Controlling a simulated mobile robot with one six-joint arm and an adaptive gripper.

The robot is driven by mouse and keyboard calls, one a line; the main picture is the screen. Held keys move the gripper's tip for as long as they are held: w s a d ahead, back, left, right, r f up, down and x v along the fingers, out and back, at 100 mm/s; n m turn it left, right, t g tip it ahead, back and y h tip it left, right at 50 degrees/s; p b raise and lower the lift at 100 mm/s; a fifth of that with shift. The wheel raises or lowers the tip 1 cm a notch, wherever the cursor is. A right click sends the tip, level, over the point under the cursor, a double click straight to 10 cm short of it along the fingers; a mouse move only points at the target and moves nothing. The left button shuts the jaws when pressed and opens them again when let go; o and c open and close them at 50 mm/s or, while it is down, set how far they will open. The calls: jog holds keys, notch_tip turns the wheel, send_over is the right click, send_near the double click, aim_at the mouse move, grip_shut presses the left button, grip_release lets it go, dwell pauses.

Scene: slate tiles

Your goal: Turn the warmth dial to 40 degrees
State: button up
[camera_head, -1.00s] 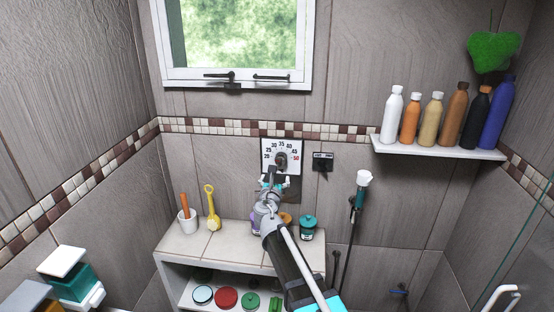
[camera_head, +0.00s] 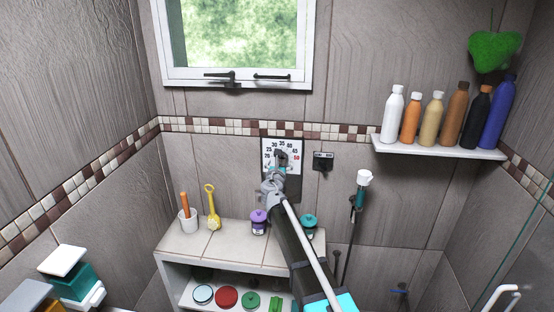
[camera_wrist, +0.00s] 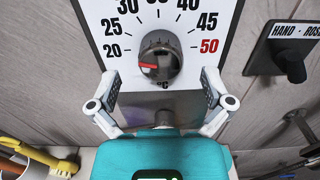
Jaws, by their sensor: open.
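The warmth dial is a dark round knob (camera_wrist: 160,60) on a white scale plate (camera_wrist: 185,14) numbered in black, with a red 50 at the right. Its red mark sits on the knob's left side, pointing left, near and slightly below the 20. In the head view the plate (camera_head: 296,147) hangs on the tiled wall, with the knob largely hidden behind my gripper (camera_head: 282,162). In the wrist view my gripper (camera_wrist: 162,88) is open, its fingers spread to either side just below the knob. Nothing is between them, and no contact with the knob shows.
A dark hand/rose switch (camera_head: 323,161) is on the wall right of the plate. A hand shower (camera_head: 361,190) hangs farther right. Below stands a bench (camera_head: 190,246) with a purple-lidded jar (camera_head: 259,222) and a teal-lidded jar (camera_head: 309,226). A shelf (camera_head: 440,148) holds several bottles.

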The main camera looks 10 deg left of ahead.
aim_at(281, 159)
jog(key=shift+w, duration=1.9)
jog(key=shift+c, duration=0.3)
jog(key=c, duration=1.1)
jog(key=shift+o, duration=0.3)
jog(key=shift+a, duration=0.15)
